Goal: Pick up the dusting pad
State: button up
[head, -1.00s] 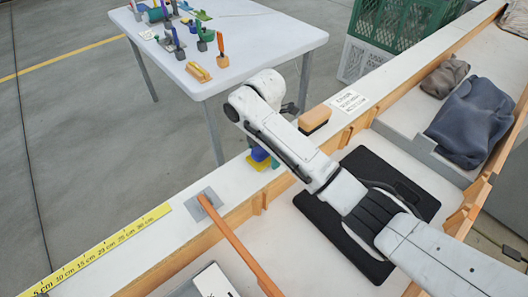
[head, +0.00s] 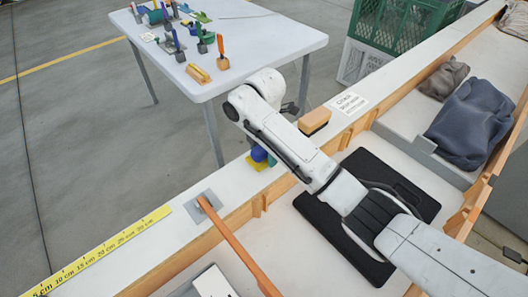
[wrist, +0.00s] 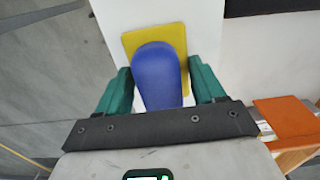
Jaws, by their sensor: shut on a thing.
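The dusting pad is a blue rounded handle (wrist: 158,75) on a flat yellow base (wrist: 133,43). In the wrist view the handle sits between the teal fingers of my gripper (wrist: 160,85), which is shut on it. The yellow base shows beyond the handle, over the white ledge. In the head view the blue handle (head: 259,154) shows just left of my arm, at the ledge. My arm hides part of the pad and most of the gripper. I cannot tell whether the base touches the ledge.
A tan and dark brush-like block (head: 314,121) and a paper label (head: 349,102) lie on the ledge behind my arm. A white table (head: 255,55) with small tools stands beyond.

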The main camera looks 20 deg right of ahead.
notch_tip(320, 180, up, 2)
jog(key=shift+r, duration=0.2)
jog(key=s+r+p, duration=1)
jog(key=s+p, duration=0.2)
jog(key=s, duration=0.2)
jog(key=shift+d, duration=0.4)
jog(key=o, duration=0.5)
jog(key=c, duration=0.4)
jog(key=shift+o, duration=0.2)
jog(key=shift+f, duration=0.1)
